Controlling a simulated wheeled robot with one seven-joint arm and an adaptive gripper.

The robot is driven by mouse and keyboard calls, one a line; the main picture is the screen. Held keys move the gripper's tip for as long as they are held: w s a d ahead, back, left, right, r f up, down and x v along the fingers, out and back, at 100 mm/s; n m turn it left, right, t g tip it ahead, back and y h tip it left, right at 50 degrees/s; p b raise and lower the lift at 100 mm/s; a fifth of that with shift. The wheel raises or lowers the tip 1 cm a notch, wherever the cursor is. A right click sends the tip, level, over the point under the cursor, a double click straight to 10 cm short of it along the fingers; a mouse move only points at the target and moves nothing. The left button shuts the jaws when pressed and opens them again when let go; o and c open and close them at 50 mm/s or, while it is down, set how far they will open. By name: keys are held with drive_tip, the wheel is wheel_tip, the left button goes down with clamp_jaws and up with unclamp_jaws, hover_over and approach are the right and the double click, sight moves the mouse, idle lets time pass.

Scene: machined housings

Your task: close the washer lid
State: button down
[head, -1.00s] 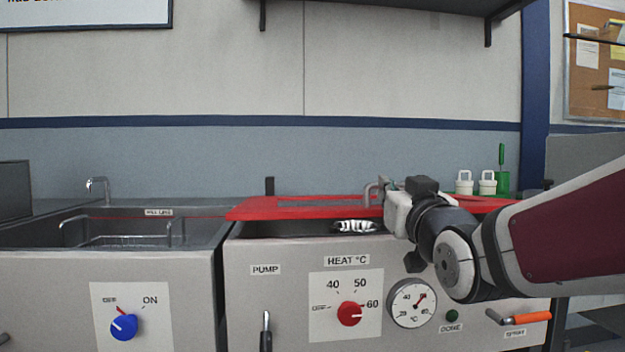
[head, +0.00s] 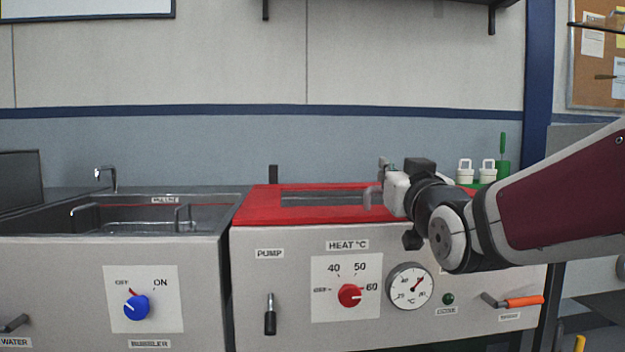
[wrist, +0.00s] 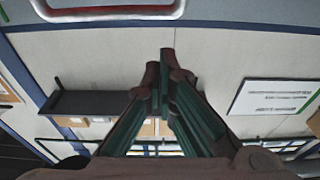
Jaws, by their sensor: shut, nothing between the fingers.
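The red washer lid (head: 258,207), with a window in its middle, lies flat over the right-hand machine, and no gap shows along its front edge. A pale grey handle (head: 368,198) stands at the lid's right part, beside my gripper (head: 383,170). My gripper is just above the lid, shut and empty; its fingertips are small and partly blurred in the head view. In the wrist view its dark green fingers (wrist: 166,60) meet at the tips, and a silver bar handle (wrist: 110,12) crosses the top, apart from them. My arm hides the lid's right end.
The washer front carries a red heat knob (head: 350,295), a gauge (head: 409,287), a pump lever (head: 270,315) and an orange-handled spray lever (head: 522,301). An open sink (head: 130,215) with a tap stands left.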

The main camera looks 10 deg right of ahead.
drive_tip(key=s+f+g, duration=0.9)
drive_tip(key=s+f, duration=0.8)
drive_tip(key=f, duration=0.3)
drive_tip(key=s+f+g, duration=0.3)
drive_tip(key=s+g, duration=0.2)
drive_tip(key=s, duration=0.6)
drive_tip(key=s+f+g, duration=0.3)
drive_tip(key=s+g, duration=0.2)
drive_tip(key=s, duration=0.7)
wheel_tip(320, 180, up, 39)
drive_tip(key=t+p, duration=0.3)
drive_tip(key=p, duration=3.5)
drive_tip(key=shift+s+r, duration=0.15)
drive_tip(key=shift+r, duration=0.05)
